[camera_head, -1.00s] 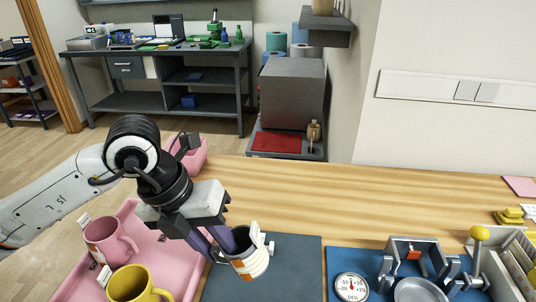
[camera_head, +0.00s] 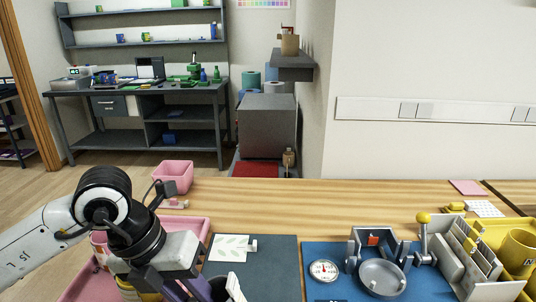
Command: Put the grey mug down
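My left gripper (camera_head: 200,289) is low at the bottom edge, over the left part of the dark grey mat (camera_head: 278,262). Its purple fingers are at the wall of the grey mug (camera_head: 236,291) and look closed on it. Only the mug's upper part with its dark opening shows; its base is cut off by the frame, so I cannot tell whether it touches the mat. My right gripper is not in view.
A leaf-print card (camera_head: 230,248) lies on the mat behind the mug. The pink tray (camera_head: 192,226) with other mugs is left, partly behind my arm. A blue mat (camera_head: 323,288) with a dial and press (camera_head: 382,276) is right. A pink bin (camera_head: 173,177) stands behind.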

